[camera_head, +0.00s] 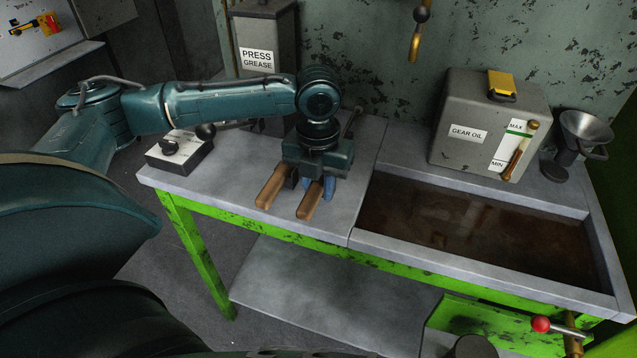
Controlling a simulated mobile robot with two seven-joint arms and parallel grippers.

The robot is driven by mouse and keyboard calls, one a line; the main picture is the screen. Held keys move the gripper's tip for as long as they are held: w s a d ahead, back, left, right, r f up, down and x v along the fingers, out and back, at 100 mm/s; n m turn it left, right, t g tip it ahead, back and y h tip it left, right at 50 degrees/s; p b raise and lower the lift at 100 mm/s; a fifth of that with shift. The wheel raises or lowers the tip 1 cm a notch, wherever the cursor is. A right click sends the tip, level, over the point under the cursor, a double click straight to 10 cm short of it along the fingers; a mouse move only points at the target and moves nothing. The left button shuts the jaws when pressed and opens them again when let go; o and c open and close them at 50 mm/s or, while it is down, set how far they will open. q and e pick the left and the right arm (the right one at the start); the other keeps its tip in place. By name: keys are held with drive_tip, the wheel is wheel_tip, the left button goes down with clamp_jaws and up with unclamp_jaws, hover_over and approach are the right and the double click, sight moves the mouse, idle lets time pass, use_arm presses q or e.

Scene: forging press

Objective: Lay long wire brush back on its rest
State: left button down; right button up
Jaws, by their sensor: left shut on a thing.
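Two brown wooden handles lie side by side over the left part of the bench, pointing towards its front edge: a left handle (270,187) and a right handle (309,201). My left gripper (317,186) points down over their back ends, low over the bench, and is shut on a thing. I take this to be the long wire brush, most likely by the right handle, but the grip is partly hidden. Small blue parts show beside the right handle. The bristles and the rest are hidden behind my gripper and wrist. My right gripper is not in view.
A grey control box (180,151) with black knobs stands left, with a press grease canister (265,25) behind. Right are a sunken brown basin (470,222), a gear oil tank (467,110) and a metal funnel (583,128). The bench's front left is clear.

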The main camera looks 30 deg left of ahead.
use_arm(q)
drive_tip(key=shift+f, duration=0.5)
drive_tip(key=c, duration=1.1)
unclamp_jaws()
wheel_tip(320, 180, up, 13)
drive_tip(key=shift+s+r+p, duration=0.1)
drive_tip(key=shift+s+p, duration=0.05)
drive_tip(key=shift+p, duration=0.65)
